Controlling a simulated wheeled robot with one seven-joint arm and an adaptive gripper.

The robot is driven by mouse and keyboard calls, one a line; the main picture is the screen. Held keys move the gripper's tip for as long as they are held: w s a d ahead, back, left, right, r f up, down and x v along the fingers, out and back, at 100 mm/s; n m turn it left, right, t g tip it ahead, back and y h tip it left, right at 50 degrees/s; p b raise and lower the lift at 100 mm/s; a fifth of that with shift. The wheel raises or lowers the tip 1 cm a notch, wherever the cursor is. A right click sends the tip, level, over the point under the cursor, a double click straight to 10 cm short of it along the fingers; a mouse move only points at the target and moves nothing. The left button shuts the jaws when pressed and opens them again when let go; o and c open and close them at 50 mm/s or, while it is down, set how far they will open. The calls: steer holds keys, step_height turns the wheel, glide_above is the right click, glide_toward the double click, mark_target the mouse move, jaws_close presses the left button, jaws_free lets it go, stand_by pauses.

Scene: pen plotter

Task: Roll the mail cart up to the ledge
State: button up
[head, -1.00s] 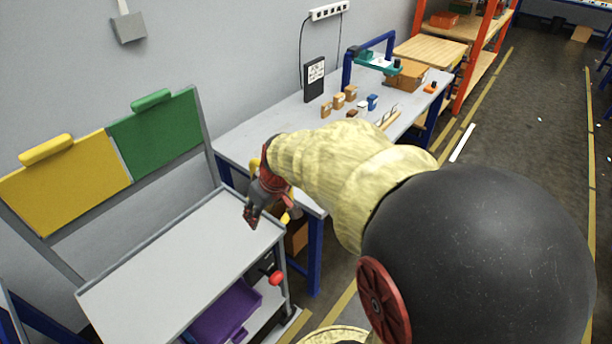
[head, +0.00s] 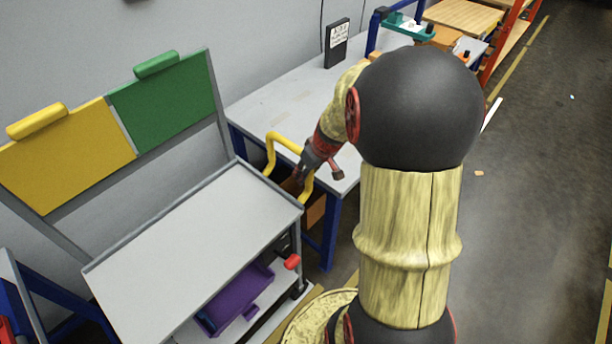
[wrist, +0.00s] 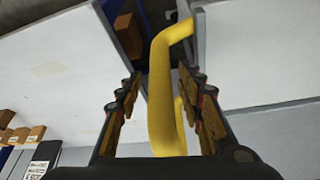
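The mail cart (head: 195,255) appears to be the grey flat-topped cart at lower left in the head view. Its yellow handle (head: 272,150) rises at the right end, and the handle bar also fills the middle of the wrist view (wrist: 163,95). My gripper (head: 303,172) is at the handle. In the wrist view my gripper (wrist: 162,95) is open, with one finger on each side of the yellow bar and gaps visible between. My arm hides part of the bench behind. I cannot tell which surface is the ledge.
A grey bench (head: 290,100) with blue legs stands close beyond the cart's handle end. A purple bin (head: 235,297) and a red knob (head: 292,262) show under the cart top. Yellow (head: 65,160) and green (head: 165,105) panels stand behind.

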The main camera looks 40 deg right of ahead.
steer(key=shift+x, duration=0.95)
steer(key=shift+r, duration=0.1)
steer(key=shift+c, duration=1.4)
jaws_close()
